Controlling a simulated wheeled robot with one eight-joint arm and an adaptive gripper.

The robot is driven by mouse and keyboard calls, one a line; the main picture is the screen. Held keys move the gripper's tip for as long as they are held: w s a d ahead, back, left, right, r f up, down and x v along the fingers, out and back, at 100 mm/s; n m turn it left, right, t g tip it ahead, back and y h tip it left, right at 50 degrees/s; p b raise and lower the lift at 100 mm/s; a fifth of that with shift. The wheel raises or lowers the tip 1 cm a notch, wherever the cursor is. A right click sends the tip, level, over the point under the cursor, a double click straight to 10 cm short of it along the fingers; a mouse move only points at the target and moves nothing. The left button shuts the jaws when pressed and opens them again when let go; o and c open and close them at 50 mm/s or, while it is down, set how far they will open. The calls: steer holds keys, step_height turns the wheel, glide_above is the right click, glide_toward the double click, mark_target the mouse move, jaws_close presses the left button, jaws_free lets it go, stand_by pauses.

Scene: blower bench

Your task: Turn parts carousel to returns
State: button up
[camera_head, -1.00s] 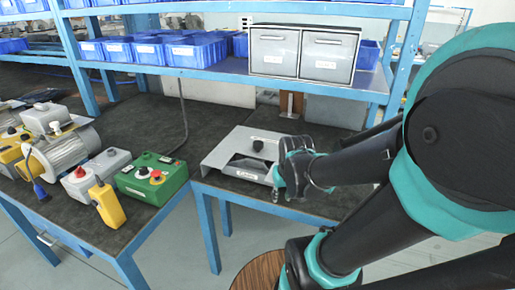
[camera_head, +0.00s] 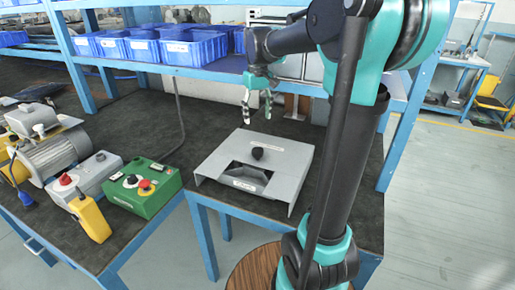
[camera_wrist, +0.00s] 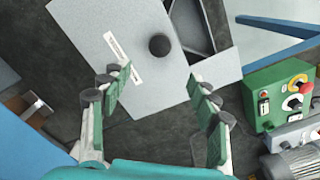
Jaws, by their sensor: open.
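The parts carousel shows as a grey metal housing (camera_head: 284,168) on the bench, with a black knob (camera_head: 258,153) on its top and a small white label strip behind the knob. An opening at its front edge shows a dark inside and a labelled light part (camera_head: 245,184). The label's words are too small to read. My gripper (camera_head: 257,106) is open and empty, above and behind the knob, fingers pointing down. In the wrist view, the knob (camera_wrist: 160,45) lies beyond the gap between my open fingertips (camera_wrist: 160,80), apart from them.
A green control box (camera_head: 143,188) with a red button, a yellow pendant (camera_head: 90,217) and a grey motor (camera_head: 48,153) stand on the bench at left. A blue shelf (camera_head: 200,72) with blue bins crosses above. Bare bench lies around the housing.

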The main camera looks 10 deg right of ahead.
mark_target(258, 149)
step_height(258, 149, down, 15)
steer(key=shift+r, duration=0.15)
steer(key=shift+c, duration=0.5)
jaws_close()
